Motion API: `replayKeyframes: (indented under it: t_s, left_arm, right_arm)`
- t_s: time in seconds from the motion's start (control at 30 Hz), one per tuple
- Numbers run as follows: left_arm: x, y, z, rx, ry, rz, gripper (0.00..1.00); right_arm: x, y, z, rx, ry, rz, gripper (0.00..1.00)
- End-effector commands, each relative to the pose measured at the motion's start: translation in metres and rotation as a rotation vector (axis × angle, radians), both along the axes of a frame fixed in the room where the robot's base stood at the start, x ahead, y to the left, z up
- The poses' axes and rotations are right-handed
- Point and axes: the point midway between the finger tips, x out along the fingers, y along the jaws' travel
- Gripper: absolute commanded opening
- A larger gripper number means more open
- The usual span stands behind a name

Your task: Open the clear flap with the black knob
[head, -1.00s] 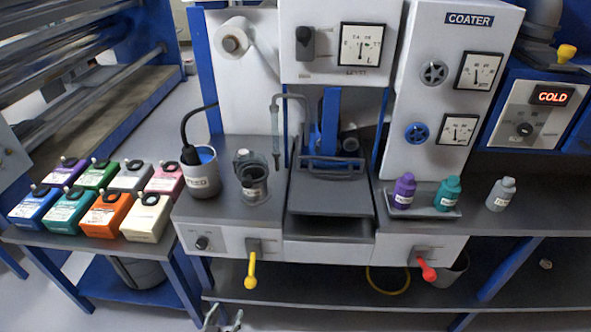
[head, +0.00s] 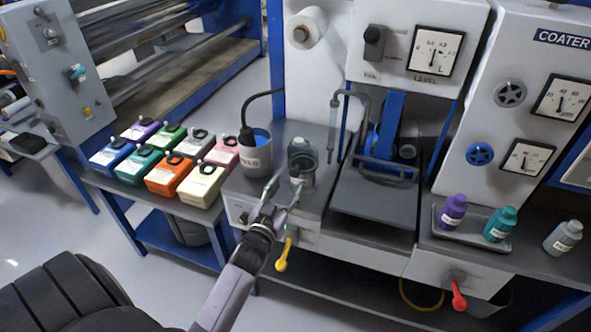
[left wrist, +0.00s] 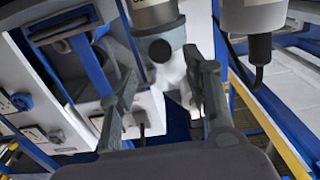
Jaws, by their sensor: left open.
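A small grey cup (head: 301,164) stands on the machine's deck, with a round lid-like part at its top. A dark round knob shows close by in the left wrist view (left wrist: 160,49), below a labelled grey cylinder (left wrist: 155,14). I cannot make out the clear flap's edges for sure. My left gripper (head: 283,188) is open and empty just in front of the cup, its fingertips overlapping the cup's lower part in the head view. In the left wrist view, the open fingers (left wrist: 160,70) stand either side of the knob, without visible contact. My right gripper is out of view.
A pot (head: 257,156) with a black cable stands left of the cup. A yellow lever (head: 282,258) hangs below the deck front, near my left arm. Coloured boxes (head: 165,160) fill the left table.

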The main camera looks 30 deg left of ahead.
Motion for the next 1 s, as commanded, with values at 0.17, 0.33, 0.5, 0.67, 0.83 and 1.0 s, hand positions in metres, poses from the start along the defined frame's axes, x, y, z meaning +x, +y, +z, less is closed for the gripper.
replayKeyframes:
  t_s: [0.17,0.33,0.5,0.67,0.83,1.0]
  left_arm:
    - [0.038,0.009,0.002,0.001,-0.001,-0.001,0.45]
    - [0.061,0.015,0.001,0.001,0.000,0.000,0.45]
    - [0.072,0.017,0.000,0.002,0.001,0.000,0.45]
    - [0.073,0.018,0.000,0.002,0.001,-0.001,0.45]
    - [0.073,0.018,0.000,0.001,0.001,-0.001,0.42]
    - [0.073,0.017,0.000,0.001,0.001,-0.001,0.31]
  right_arm:
    - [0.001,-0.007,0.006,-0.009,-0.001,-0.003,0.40]
    - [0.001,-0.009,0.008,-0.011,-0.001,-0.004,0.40]
    - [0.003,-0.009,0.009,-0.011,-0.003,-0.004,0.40]
    - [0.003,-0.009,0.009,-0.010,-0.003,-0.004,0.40]
    - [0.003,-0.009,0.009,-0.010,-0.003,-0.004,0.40]
    - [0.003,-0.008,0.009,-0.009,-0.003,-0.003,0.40]
